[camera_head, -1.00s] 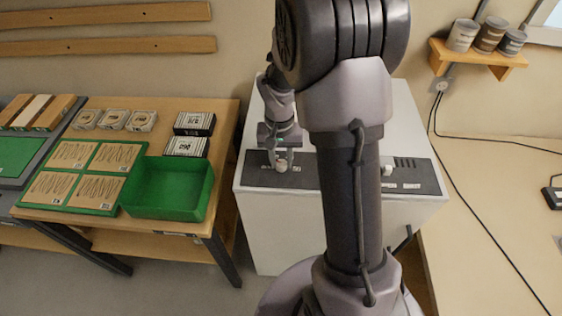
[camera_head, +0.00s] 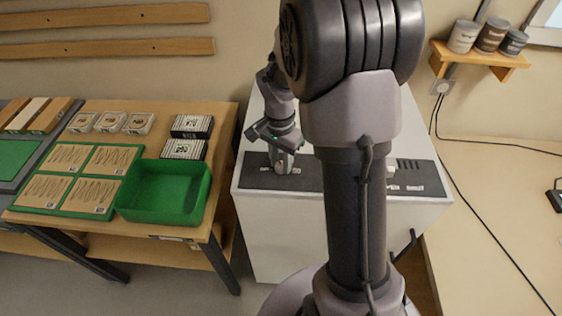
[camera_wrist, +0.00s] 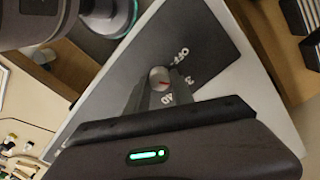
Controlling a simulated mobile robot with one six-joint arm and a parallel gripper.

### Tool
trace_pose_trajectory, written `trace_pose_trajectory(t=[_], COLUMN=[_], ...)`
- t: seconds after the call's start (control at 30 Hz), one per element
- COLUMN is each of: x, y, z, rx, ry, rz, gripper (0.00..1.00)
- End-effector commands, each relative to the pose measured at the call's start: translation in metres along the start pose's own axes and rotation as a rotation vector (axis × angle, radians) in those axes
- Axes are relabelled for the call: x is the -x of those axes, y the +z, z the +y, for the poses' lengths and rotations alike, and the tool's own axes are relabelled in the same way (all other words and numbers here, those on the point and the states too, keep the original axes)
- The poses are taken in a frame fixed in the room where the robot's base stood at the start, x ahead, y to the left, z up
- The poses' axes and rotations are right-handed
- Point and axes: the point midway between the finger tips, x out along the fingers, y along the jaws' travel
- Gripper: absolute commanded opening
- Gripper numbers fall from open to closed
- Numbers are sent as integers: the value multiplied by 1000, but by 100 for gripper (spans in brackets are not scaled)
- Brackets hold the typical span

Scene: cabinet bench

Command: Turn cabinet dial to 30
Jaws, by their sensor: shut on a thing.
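The cabinet dial (camera_wrist: 160,77) is a small round pale knob with a red mark, set in the dark panel (camera_wrist: 205,42) on the white cabinet (camera_head: 262,225). In the wrist view, printed labels around it read OFF, a partly readable number starting with 3, and 40. The red mark is too small to read its exact setting. My gripper (camera_wrist: 153,92) is shut on the dial, with a finger on either side. In the head view my gripper (camera_head: 284,163) reaches down to the panel's left part and mostly hides the dial.
A wooden table on the left holds a green bin (camera_head: 163,191), green boards with brown cards and several small boxes. A shelf with cans (camera_head: 490,37) hangs at the upper right. A wooden counter (camera_head: 490,200) lies right of the cabinet. My arm hides the panel's middle.

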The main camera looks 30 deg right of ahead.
Motion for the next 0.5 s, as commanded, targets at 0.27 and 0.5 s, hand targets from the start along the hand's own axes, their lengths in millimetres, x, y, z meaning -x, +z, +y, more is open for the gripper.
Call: trace_pose_trajectory(t=[0.27, 0.5], x=[1, 1], y=[0, 0], z=[0, 0], rx=[-11, -10], ry=[-2, -2], rz=[1, 1], gripper=[0, 36])
